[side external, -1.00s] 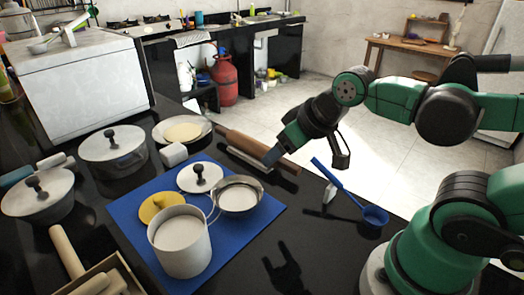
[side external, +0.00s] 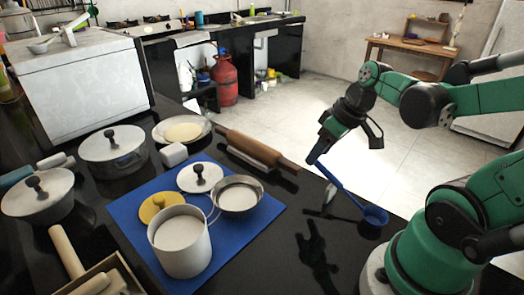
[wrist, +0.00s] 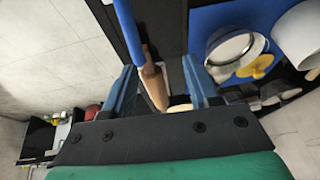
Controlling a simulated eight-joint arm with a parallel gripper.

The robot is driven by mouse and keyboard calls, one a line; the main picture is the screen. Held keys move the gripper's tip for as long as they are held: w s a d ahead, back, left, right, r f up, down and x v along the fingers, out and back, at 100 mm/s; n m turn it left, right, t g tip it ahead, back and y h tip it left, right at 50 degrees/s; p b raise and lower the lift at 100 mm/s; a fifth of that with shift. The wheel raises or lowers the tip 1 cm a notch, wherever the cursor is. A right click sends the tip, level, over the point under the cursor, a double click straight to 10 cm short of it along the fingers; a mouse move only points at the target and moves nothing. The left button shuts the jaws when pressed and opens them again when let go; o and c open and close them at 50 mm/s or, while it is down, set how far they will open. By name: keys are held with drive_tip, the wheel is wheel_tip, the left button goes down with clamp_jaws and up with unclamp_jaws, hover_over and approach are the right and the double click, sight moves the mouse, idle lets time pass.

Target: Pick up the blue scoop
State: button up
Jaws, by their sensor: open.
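The blue scoop (side external: 375,215) is on the dark counter near my base, in the side view. Its bowl is at the right and its long handle slants up to the left. A small pale piece (side external: 329,194) is beside or under the handle. My gripper (side external: 346,150) is open, above the handle's far end; in the side view one finger overlaps that end, and I cannot tell if they touch. In the wrist view, both blue fingers of my gripper (wrist: 163,85) are apart with nothing held. The scoop's handle (wrist: 128,28) shows at the top; its bowl is out of view.
A wooden rolling pin (side external: 258,151) lies left of the scoop. A blue mat (side external: 265,215) holds a white pot (side external: 180,250), a metal pan (side external: 238,197) and lids. The counter right of the mat is mostly clear.

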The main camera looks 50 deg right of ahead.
sight(323, 166)
drive_tip(key=d, duration=0.1)
drive_tip(key=s+d+y, duration=0.1)
drive_tip(key=shift+s+d+f, duration=0.3)
drive_tip(key=shift+d+f, duration=0.05)
drive_tip(key=shift+f, duration=0.05)
drive_tip(key=shift+n, duration=0.3)
drive_tip(key=shift+s+x, duration=0.2)
drive_tip(key=shift+x, duration=2.55)
drive_tip(key=shift+d+f, duration=0.1)
clamp_jaws()
